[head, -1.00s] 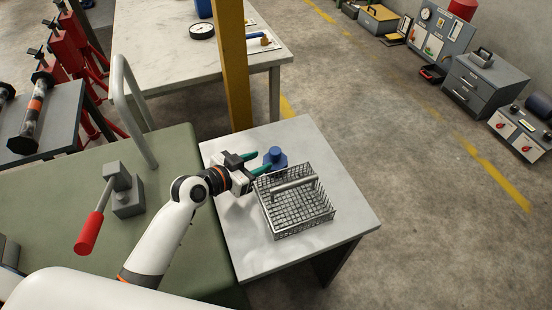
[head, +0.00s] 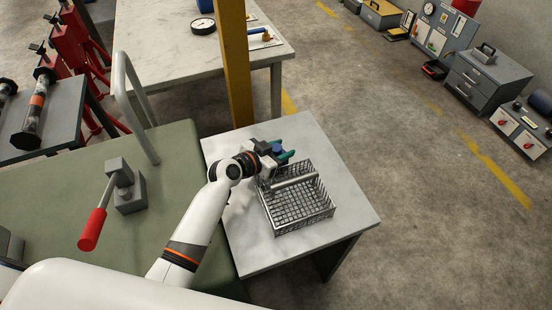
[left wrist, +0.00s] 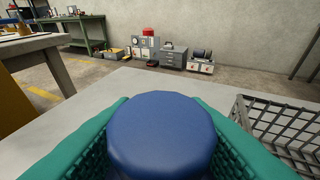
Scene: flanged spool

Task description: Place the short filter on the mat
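A blue round-topped piece (head: 277,149), which I take to be the short filter, stands on the small pale table behind the wire basket. Its smooth round top (left wrist: 161,135) fills the lower middle of the left wrist view. My left gripper (head: 284,150) has its two teal fingers on either side of this piece. The round top covers the inner edges of the fingers, so I cannot tell whether they touch it. My right gripper is not in view. I cannot make out a mat for certain.
The wire basket (head: 323,214) with a grey top bar stands close in front of the blue piece. The pale table (head: 345,240) is clear to its right and front. A yellow post (head: 234,70) rises behind. A green bench (head: 60,190) with a red-handled lever adjoins on the left.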

